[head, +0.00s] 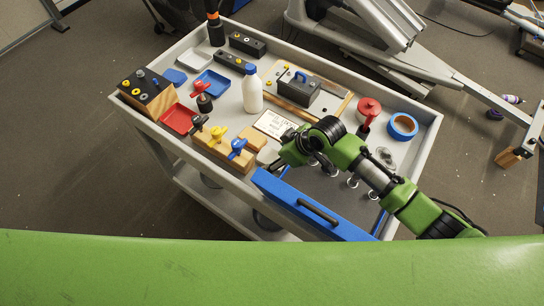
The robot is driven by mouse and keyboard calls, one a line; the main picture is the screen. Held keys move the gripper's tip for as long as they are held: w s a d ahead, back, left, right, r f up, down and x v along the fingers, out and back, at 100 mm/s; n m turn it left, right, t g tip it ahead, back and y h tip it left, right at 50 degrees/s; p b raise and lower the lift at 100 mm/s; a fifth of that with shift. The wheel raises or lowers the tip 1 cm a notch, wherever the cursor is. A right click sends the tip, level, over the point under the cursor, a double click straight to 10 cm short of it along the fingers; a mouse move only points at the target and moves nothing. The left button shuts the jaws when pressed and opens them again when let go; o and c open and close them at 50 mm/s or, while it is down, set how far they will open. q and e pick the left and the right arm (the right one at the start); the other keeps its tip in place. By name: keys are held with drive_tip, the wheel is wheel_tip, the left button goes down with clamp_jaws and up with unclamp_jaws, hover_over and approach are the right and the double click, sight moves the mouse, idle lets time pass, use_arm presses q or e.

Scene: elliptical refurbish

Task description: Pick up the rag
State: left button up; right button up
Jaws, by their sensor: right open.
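My right arm comes in from the right over the grey cart, and its black gripper (281,162) is low over the near middle of the cart top. The jaws are open; their tips are small and partly hidden by my own green links. I cannot pick out the rag with certainty. A small pale patch (266,157) lies just left of the gripper, but I cannot tell whether it is cloth. My left gripper is not in view.
The cart (425,122) has a raised rim. Near the gripper are a white card (274,124), a wooden block with colored-handled tools (210,152) and a blue drawer front (290,203). A white bottle (252,95), red tray (177,119) and blue tape roll (402,127) stand around.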

sight(274, 159)
drive_tip(key=shift+x, duration=0.9)
drive_tip(key=shift+w+a+f, duration=0.1)
drive_tip(key=shift+a+f, duration=0.05)
drive_tip(key=c, duration=1)
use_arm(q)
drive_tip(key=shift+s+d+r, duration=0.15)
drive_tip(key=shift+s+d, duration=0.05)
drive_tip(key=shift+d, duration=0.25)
use_arm(e)
drive_tip(key=shift+c, duration=0.2)
drive_tip(key=shift+r, duration=0.55)
use_arm(q)
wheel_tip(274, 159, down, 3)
drive_tip(key=b, duration=0.2)
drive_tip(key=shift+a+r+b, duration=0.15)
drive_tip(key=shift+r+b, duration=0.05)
drive_tip(key=shift+b, duration=0.15)
use_arm(e)
wheel_tip(274, 159, up, 17)
